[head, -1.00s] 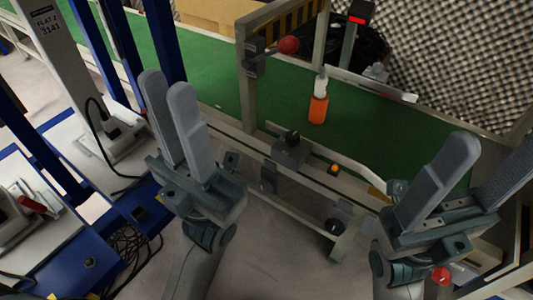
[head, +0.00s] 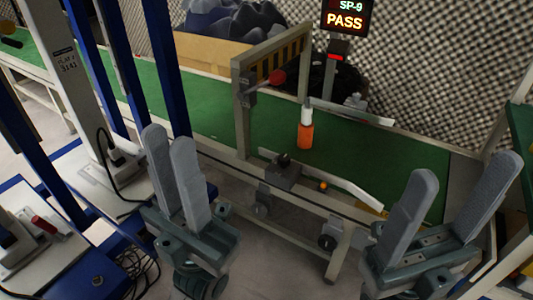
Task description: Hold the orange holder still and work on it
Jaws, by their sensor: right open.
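The orange holder (head: 305,136) stands upright on the green belt, with a white piece (head: 307,112) in its top. My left gripper (head: 168,142) is to the left of the holder and nearer to me; its two grey fingers point up with a narrow gap between them, and nothing shows in the gap. My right gripper (head: 468,168) is to the right and nearer to me, with its fingers wide apart and empty. Neither gripper touches the holder.
A metal frame with striped panel (head: 272,66) and red ball knob (head: 277,77) stands left of the holder. Light guide rails (head: 350,112) lie beyond and in front of it. A sign reading PASS (head: 346,16) is behind. Blue posts (head: 172,70) stand at the left.

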